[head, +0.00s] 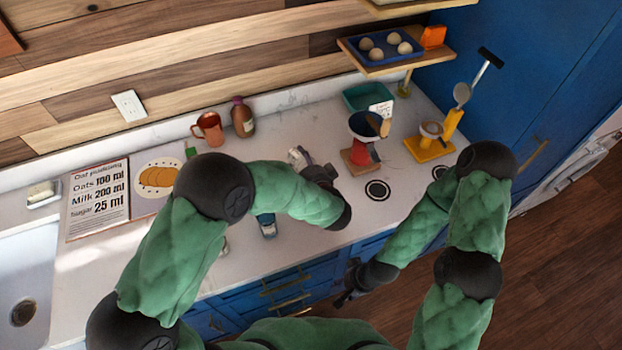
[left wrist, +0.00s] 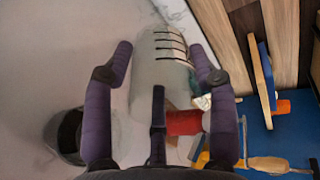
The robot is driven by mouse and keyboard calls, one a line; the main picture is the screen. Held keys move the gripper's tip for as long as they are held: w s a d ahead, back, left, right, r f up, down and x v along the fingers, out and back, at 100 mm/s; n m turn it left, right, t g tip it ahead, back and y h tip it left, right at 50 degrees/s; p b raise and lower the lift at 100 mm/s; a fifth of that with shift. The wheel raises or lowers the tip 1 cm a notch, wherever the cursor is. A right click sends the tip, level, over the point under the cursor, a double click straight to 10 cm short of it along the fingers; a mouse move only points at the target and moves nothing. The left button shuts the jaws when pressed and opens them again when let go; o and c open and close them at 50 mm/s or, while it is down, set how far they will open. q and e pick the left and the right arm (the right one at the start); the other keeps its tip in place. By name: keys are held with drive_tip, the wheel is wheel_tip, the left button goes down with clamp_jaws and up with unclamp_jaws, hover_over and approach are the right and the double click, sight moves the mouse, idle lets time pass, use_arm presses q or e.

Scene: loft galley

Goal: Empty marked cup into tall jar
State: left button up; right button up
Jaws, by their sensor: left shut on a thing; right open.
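My left gripper (left wrist: 163,62) is shut on the marked cup (left wrist: 160,75), a pale cup with black lines across its side. In the head view the left gripper (head: 307,165) is above the middle of the counter, and the cup (head: 297,157) shows only in part. What is inside it cannot be seen. My right gripper (head: 347,297) is open and empty in front of the counter's edge. I cannot clearly pick out the tall jar; a bluish container (head: 267,226) stands partly hidden below my left arm.
A red stand with a dark bowl (head: 365,125) and a yellow stand (head: 432,147) stand right of the left gripper. Black ring marks (head: 377,190) lie on the counter. A brown mug (head: 209,129) and a bottle (head: 243,118) stand behind. A shelf (head: 385,67) juts out above.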

use_arm(q)
drive_tip(key=shift+a+r+p, duration=0.1)
drive_tip(key=shift+p, duration=0.25)
drive_tip(key=shift+w+g, duration=0.15)
drive_tip(key=shift+g, duration=0.15)
drive_tip(key=shift+w+a+f+g+h+p, duration=0.15)
drive_tip(key=shift+f+g+h+p, duration=0.4)
drive_tip(key=shift+g+h, duration=0.4)
drive_tip(key=shift+f+n+g+h+p, duration=0.2)
drive_tip(key=shift+g+h+p, duration=0.1)
drive_tip(key=shift+g, duration=0.25)
drive_tip(key=shift+f+n+g+h+p, duration=0.1)
drive_tip(key=shift+f+g+h+p, duration=0.15)
drive_tip(key=shift+g, duration=0.25)
drive_tip(key=shift+w+f+g+p, duration=0.1)
drive_tip(key=shift+f+g+p, duration=0.05)
drive_tip(key=shift+g+p, duration=0.6)
drive_tip(key=w+a+f+g+h+p, duration=0.1)
drive_tip(key=p, duration=0.5)
drive_tip(key=w+f+g+h+p, duration=0.1)
drive_tip(key=g+p, duration=0.1)
drive_tip(key=p, duration=0.3)
drive_tip(key=w+a+f+g+h+p, duration=0.1)
drive_tip(key=f+g+h+p, duration=0.1)
drive_tip(key=p, duration=0.4)
drive_tip(key=shift+w+a+n+p, duration=0.2)
drive_tip(key=shift+a+n+p, duration=0.1)
drive_tip(key=shift+a+p, duration=0.05)
drive_tip(key=shift+w, duration=0.15)
